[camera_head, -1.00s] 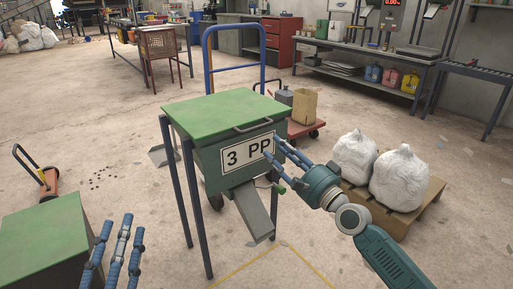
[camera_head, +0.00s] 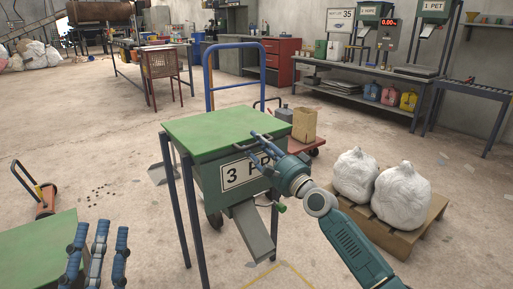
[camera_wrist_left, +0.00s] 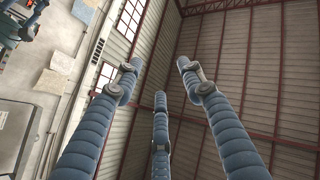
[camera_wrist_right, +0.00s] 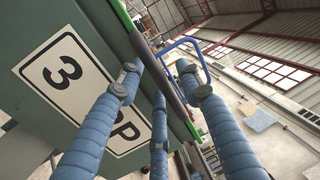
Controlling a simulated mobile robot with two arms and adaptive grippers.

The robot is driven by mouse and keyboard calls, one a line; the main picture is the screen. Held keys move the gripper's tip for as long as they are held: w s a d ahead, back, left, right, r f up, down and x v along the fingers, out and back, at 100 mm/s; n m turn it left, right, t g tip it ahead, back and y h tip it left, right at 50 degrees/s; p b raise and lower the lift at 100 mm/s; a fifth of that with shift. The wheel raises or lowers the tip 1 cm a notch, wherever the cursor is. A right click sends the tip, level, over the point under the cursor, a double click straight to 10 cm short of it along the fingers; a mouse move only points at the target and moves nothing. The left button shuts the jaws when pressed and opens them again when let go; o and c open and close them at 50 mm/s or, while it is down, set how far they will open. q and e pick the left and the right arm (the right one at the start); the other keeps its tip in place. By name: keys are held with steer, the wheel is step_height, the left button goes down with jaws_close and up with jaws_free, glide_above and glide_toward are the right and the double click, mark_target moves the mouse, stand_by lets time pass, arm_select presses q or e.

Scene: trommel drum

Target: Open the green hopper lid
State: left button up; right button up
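The green hopper lid (camera_head: 215,128) lies flat and closed on the green hopper (camera_head: 208,178), which bears a "3 PP" label (camera_head: 240,172). A dark bar handle (camera_head: 238,148) runs along the lid's front edge. My right gripper (camera_head: 257,151) is at the handle, one finger above it and others below, in front of the label. In the right wrist view its fingers are spread, with the bar (camera_wrist_right: 163,72) between them; contact is unclear. My left gripper (camera_head: 97,238) is open and empty at lower left, fingers pointing up, also in the left wrist view (camera_wrist_left: 160,85).
Another green-topped box (camera_head: 38,252) stands beside my left gripper. White sacks (camera_head: 402,195) on a pallet (camera_head: 395,238) are right of my right arm. A blue-framed cart (camera_head: 207,75) and a cardboard box (camera_head: 304,125) stand behind the hopper. The floor left of the hopper is mostly clear.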

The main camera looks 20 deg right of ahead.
steer(key=shift+c, duration=0.2)
jaws_close()
